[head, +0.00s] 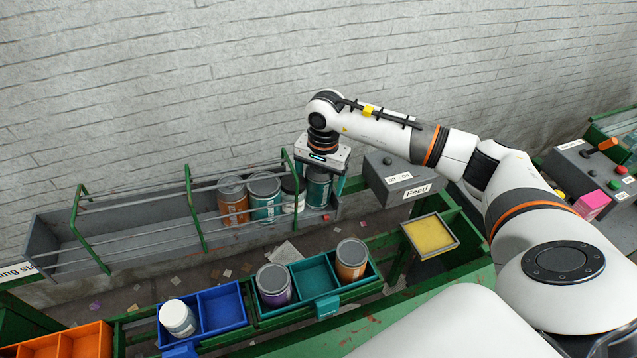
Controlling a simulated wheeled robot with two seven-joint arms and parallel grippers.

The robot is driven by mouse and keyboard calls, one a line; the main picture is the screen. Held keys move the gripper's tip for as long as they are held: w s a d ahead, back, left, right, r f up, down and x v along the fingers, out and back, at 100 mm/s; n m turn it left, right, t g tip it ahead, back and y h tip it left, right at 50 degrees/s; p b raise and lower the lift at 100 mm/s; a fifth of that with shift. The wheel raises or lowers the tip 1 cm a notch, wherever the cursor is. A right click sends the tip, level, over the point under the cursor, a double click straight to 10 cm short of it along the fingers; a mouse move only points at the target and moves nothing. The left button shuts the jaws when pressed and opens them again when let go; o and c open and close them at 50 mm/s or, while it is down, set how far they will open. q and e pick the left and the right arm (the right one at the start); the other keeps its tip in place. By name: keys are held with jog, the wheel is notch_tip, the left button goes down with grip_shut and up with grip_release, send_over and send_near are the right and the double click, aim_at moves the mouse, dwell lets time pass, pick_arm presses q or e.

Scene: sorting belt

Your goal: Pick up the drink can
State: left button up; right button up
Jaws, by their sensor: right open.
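My right gripper (320,181) points down over the right end of the grey belt trough. It is open, its fingers on either side of a teal can (318,190), whose top lies just under the gripper body. I cannot tell whether the fingers touch it. Left of it in the trough stand a small white jar with a dark lid (293,197), a wider teal can (264,200) and an orange-brown can (233,203). All are upright. Which one is the drink can is not clear from labels. My left gripper is not in view.
Green hoops and rails (190,210) guard the trough (150,226). In front are a blue bin (222,307) with a white jar (177,318), a teal bin (315,276) with purple and orange cans, and an orange bin (85,343). A grey Feed box (400,178) stands right of the gripper.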

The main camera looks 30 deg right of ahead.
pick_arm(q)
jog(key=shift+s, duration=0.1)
pick_arm(e)
jog(key=shift+w+f, duration=0.1)
jog(key=shift+f, duration=0.05)
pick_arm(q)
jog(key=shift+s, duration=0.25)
pick_arm(e)
jog(key=c, duration=1)
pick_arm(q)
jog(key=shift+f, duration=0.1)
